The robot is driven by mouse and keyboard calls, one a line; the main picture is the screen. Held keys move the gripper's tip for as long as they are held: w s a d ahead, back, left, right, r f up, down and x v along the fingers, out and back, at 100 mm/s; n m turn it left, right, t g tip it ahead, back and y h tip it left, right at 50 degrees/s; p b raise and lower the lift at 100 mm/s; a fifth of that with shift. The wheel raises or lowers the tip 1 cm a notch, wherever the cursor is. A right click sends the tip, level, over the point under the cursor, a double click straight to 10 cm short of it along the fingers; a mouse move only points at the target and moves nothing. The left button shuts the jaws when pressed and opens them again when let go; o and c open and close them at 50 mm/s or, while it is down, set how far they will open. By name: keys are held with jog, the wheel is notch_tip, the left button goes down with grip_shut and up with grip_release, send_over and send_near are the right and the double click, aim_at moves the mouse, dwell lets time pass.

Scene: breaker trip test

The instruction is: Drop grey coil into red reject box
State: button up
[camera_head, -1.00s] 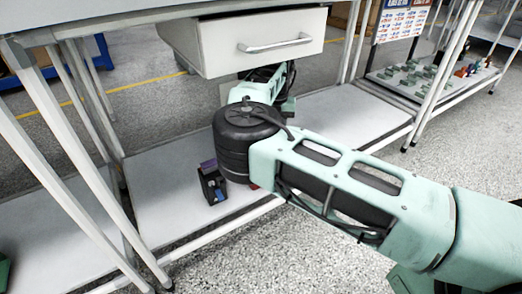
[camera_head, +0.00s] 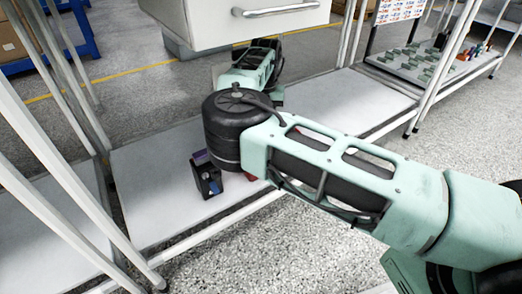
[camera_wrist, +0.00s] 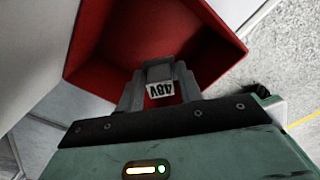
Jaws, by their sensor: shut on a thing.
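In the wrist view, my gripper (camera_wrist: 154,84) is shut on the grey coil (camera_wrist: 157,71), a small grey block with a white "48V" label that reads upside down. The red reject box (camera_wrist: 212,77) lies beyond it, with its open inside facing the camera. The coil overlaps the box's near part in the picture; how far above or inside the rim it is, I cannot tell. In the head view, my arm hides the gripper, the coil and nearly all of the box; only a bit of red shows below the elbow.
A small black device (camera_head: 207,178) with a purple top stands on the low white shelf (camera_head: 160,165), left of my arm. A drawer (camera_head: 235,20) hangs above my arm. White table legs (camera_head: 50,150) stand at left. Another shelf with several small parts is at upper right.

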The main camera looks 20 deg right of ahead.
jog(key=shift+f, duration=0.8)
jog(key=o, duration=1.1)
jog(key=shift+r, duration=0.15)
